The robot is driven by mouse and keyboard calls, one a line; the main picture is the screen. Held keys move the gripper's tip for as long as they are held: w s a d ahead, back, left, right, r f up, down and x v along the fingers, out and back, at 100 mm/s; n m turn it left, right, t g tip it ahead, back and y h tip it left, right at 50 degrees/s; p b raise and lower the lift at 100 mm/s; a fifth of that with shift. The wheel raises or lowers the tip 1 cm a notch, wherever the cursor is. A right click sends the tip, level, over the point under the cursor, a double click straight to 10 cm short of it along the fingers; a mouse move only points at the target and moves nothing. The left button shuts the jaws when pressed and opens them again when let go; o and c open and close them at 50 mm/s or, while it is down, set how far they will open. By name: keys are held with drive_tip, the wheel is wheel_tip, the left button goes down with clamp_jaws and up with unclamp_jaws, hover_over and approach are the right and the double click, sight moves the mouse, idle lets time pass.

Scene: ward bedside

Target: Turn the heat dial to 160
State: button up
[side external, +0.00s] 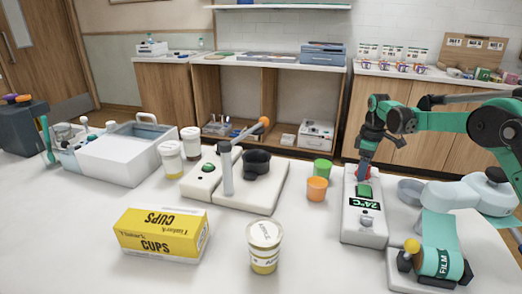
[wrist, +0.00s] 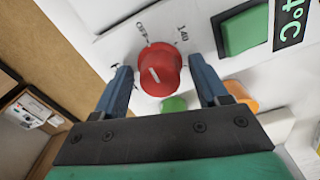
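The heat dial (wrist: 160,70) is a round red knob with a short white mark, on a white heater unit (side external: 363,228). Labels OFF and 140 show beside it in the wrist view; a 160 label is not readable. The white mark lies roughly in line with OFF. My gripper (wrist: 159,66) is open, with one blue-grey finger on each side of the dial and small gaps visible. In the side view my gripper (side external: 363,174) points down at the unit's far end and partly hides the dial. The display (side external: 364,204) appears to read 74°C or 24°C.
Orange (side external: 317,188) and green (side external: 322,168) cups stand left of the unit. A yellow cups box (side external: 160,234) is front left.

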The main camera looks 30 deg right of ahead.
clamp_jaws()
drive_tip(key=shift+m, duration=0.3)
drive_tip(key=m, duration=1.1)
drive_tip(key=shift+m, duration=0.4)
drive_tip(key=m, duration=1.1)
drive_tip(key=shift+m, duration=0.3)
